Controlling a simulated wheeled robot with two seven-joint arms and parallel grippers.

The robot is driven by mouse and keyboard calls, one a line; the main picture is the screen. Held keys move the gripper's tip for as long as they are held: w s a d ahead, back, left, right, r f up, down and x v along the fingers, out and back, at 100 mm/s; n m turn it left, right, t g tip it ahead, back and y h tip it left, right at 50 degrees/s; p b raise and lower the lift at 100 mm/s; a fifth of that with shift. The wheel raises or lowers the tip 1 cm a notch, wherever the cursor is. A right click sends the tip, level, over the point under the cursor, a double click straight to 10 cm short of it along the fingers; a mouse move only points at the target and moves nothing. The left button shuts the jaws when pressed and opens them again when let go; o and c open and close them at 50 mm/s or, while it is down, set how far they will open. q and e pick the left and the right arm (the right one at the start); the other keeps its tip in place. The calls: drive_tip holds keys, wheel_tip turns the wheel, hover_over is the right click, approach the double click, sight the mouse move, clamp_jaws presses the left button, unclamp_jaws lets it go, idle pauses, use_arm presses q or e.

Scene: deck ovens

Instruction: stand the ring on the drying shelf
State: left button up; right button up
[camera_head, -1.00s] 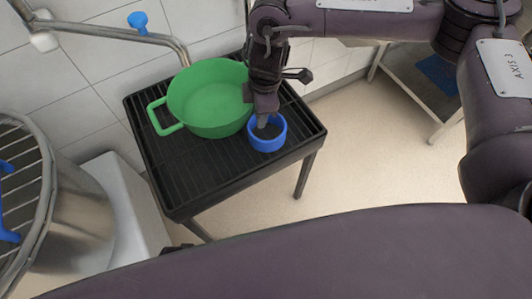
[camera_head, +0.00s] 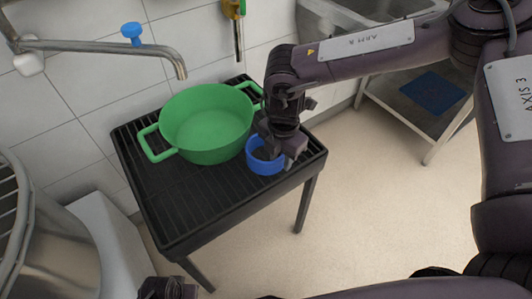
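The blue ring (camera_head: 255,168) is on the black slatted shelf (camera_head: 195,205), just right of the green pot and close to the shelf's right end. Its opening faces up. My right gripper (camera_head: 280,157) points down over the ring, with one finger at its opening and the other by its right side. The gripper covers the ring's right part, and I cannot tell whether the fingers are closed on the wall. A dark part of mine at the bottom edge may belong to my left arm; I cannot make out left gripper fingers.
The green two-handled pot (camera_head: 207,125) stands at the back of the shelf. A metal tap spout (camera_head: 130,48) reaches in above it from the left. A steel vessel (camera_head: 45,245) stands at lower left. The shelf's front left is bare.

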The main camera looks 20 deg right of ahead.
drive_tip(key=shift+f, duration=0.5)
drive_tip(key=shift+c, duration=0.2)
clamp_jaws()
drive_tip(key=shift+r, duration=0.1)
